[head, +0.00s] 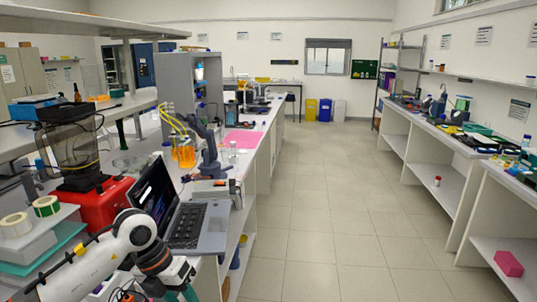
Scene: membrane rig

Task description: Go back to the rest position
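My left arm (134,230) comes in from the lower left, white with dark and orange joint bands. It bends down in front of the left bench, and its far end runs out at the bottom edge. I see no fingers of my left gripper. My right arm and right gripper are not in view. An open laptop (187,225) stands on the left bench just behind my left arm; in the picture the arm overlaps its lower left part. I cannot tell whether they touch.
A red-based machine (95,198), a flask of orange liquid (184,155) and a pink mat (243,141) stand on the left bench. The tiled floor (325,205) between the benches is clear. A pink box (508,264) sits on a low right shelf. Bins (311,109) stand at the back.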

